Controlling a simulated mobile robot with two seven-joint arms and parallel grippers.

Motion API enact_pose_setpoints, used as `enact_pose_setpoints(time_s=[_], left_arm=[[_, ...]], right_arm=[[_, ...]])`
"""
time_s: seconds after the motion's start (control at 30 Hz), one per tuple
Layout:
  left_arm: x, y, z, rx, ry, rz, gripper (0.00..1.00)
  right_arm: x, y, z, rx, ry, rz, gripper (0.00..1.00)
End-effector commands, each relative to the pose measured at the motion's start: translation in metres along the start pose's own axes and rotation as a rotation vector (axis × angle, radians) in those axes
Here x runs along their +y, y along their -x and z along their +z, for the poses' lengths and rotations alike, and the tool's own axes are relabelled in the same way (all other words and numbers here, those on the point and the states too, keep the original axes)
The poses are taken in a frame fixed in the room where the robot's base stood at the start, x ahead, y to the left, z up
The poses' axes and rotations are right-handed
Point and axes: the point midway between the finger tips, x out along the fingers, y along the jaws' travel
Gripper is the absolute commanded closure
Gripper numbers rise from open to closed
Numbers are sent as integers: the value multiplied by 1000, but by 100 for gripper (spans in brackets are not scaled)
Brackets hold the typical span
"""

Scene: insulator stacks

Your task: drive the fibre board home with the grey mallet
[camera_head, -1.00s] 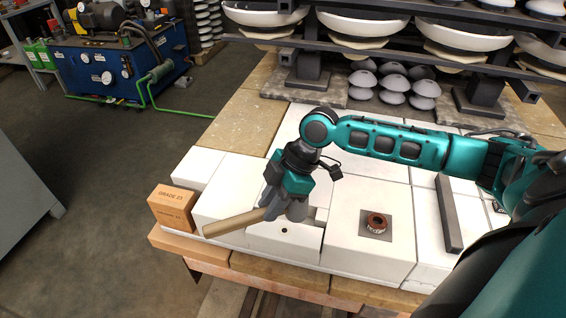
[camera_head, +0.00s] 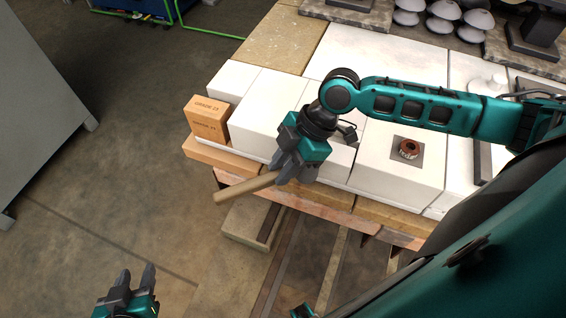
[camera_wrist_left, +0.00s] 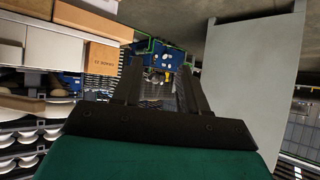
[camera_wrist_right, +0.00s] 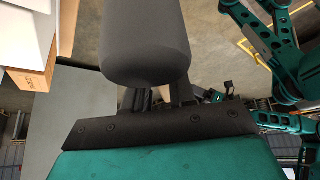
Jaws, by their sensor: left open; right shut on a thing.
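My right gripper (camera_head: 281,172) is shut on the grey mallet. The mallet's pale wooden handle (camera_head: 245,188) sticks out to the left in the head view, at the front edge of the white blocks. Its grey head (camera_wrist_right: 147,45) fills the upper middle of the right wrist view; in the head view it is mostly hidden behind the gripper. My left gripper (camera_head: 136,274) is open and empty, low over the floor at the bottom left. I cannot pick out the fibre board with certainty; my right arm and gripper cover part of the blocks.
White blocks (camera_head: 270,105) stand on a pallet-like base. An orange-brown block marked with a grade (camera_head: 207,119) sits at their left end. The floor at left is clear.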

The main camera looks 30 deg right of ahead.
Motion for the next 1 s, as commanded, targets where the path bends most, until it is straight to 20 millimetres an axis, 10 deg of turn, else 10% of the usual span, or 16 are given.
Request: enact_pose_setpoints(time_s=[0.5, 1.0], left_arm=[[6, -35, 48, -12, 5, 13, 57], [13, -39, 30, 16, 6, 34, 57]], right_arm=[[1, -47, 28, 1, 1, 2, 100], [20, -43, 48, 1, 0, 3, 100]])
